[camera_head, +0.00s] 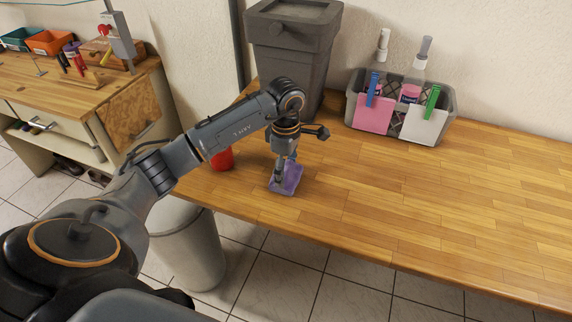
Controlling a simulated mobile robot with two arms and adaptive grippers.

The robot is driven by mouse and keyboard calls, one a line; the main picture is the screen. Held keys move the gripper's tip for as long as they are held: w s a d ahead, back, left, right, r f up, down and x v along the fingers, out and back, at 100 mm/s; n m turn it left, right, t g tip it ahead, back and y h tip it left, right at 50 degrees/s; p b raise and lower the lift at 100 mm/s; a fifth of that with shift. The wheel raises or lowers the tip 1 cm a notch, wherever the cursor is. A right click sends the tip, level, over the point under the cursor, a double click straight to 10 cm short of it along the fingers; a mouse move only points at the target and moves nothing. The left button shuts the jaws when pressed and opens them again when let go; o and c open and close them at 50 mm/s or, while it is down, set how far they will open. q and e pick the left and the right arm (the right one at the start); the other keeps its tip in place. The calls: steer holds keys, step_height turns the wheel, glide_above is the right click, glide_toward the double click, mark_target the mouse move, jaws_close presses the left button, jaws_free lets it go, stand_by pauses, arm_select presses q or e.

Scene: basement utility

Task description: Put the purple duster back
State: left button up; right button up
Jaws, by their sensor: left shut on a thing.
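The purple duster (291,179) is a small flat purple piece at the table's surface, left of the table's middle. My left gripper (281,178) points down onto it and is shut on it; the fingers hide part of it. I cannot tell whether the duster touches the table. A grey caddy (448,106) stands at the back right of the table, with bottles, a pink card and a white card clipped to its front. My right gripper is not in view.
The wooden table (430,205) is clear in front and to the right. A red cup (221,159) stands by my left forearm. A dark grey bin (293,50) stands behind my wrist. A workbench (60,75) with tools is at the far left.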

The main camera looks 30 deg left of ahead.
arm_select(q)
steer(key=shift+f, duration=0.1)
steer(key=shift+f+b, duration=0.3)
steer(key=o, duration=1)
steer(key=shift+r, duration=0.15)
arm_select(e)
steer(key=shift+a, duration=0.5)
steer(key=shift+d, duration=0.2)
arm_select(q)
steer(key=shift+r, duration=0.1)
